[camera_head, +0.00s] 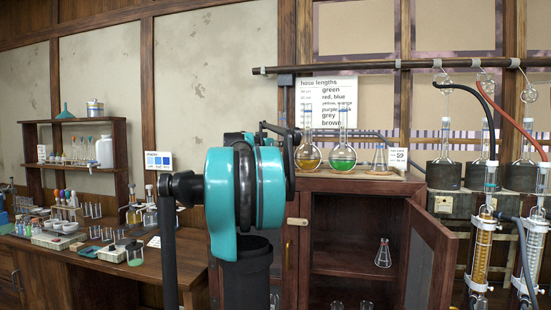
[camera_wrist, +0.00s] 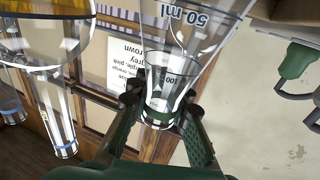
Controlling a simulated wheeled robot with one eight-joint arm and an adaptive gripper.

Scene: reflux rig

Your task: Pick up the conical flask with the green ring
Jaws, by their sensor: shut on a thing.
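In the wrist view my gripper (camera_wrist: 160,100) has one finger on each side of the neck of a clear glass conical flask (camera_wrist: 185,45). A green ring (camera_wrist: 157,117) circles that neck near its mouth. The picture is upside down, so the neck points downward and the wider body with "50 ml" and "100" marks rises to the top edge. The flask looks empty. In the head view my teal arm joint hides the held flask, and my dark gripper shows only in part, left of the round flask with yellow liquid (camera_head: 308,153).
A round flask with green liquid (camera_head: 343,155) and another conical flask (camera_head: 379,160) stand on the cabinet top (camera_head: 345,184). One more conical flask (camera_head: 383,252) is inside the open cabinet. Hoses and condensers (camera_head: 482,250) hang at right. A crowded bench (camera_head: 100,258) is at left.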

